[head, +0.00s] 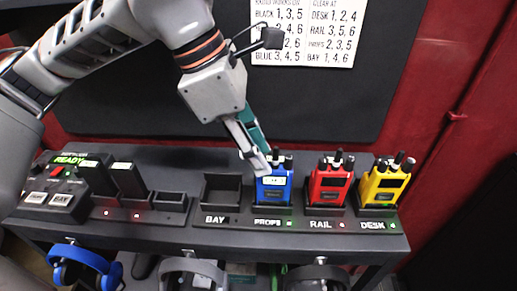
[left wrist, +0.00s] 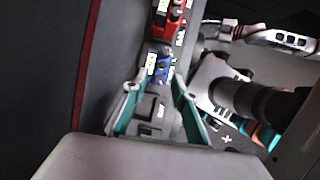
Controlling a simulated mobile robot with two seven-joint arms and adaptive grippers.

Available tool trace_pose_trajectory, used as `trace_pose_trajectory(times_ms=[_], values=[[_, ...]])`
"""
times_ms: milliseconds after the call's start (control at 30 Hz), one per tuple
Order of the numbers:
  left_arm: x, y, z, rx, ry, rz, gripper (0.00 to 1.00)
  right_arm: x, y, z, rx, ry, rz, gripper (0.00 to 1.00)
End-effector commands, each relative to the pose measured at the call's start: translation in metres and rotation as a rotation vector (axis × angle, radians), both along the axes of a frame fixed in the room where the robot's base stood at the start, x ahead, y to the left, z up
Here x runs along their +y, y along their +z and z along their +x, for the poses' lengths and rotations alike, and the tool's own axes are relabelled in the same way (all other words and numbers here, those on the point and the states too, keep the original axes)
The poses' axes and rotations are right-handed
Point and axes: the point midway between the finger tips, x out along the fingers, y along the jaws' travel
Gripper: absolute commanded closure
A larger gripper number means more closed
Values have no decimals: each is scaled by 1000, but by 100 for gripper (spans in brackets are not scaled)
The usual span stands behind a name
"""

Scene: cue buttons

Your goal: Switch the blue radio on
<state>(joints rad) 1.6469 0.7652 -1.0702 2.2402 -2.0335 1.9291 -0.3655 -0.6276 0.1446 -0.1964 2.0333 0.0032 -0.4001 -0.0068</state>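The blue radio (head: 272,190) stands upright in the PROPS slot of the rack, with a pale display and dark knobs on top. A small green light (head: 289,224) shows by the PROPS label. The blue radio also shows in the left wrist view (left wrist: 158,64), beyond the fingertips. My left gripper (head: 258,168) reaches down to the radio's top left corner, by its knobs; I cannot tell whether it touches. In the left wrist view its teal-padded fingers (left wrist: 157,108) are apart with nothing held between them.
A red radio (head: 330,186) stands at RAIL by a red light, and a yellow one (head: 384,186) at DESK. The BAY slot (head: 222,190) is empty. A READY panel (head: 62,188) and black units stand left. Headsets hang below. A printed chart (head: 305,35) is behind.

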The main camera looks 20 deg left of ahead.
Motion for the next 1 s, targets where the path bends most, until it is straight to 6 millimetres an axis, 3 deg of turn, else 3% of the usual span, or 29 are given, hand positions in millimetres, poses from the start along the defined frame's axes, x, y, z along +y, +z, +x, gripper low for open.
trace_pose_trajectory(times_ms=[600, 1000], values=[[37, 97, -14, -4, 2, -1, 73, 0, 3, 3, -7, -2, 2, 61], [42, 109, -17, 0, 0, -1, 73, 0, 3, 4, -8, -4, 3, 61]])
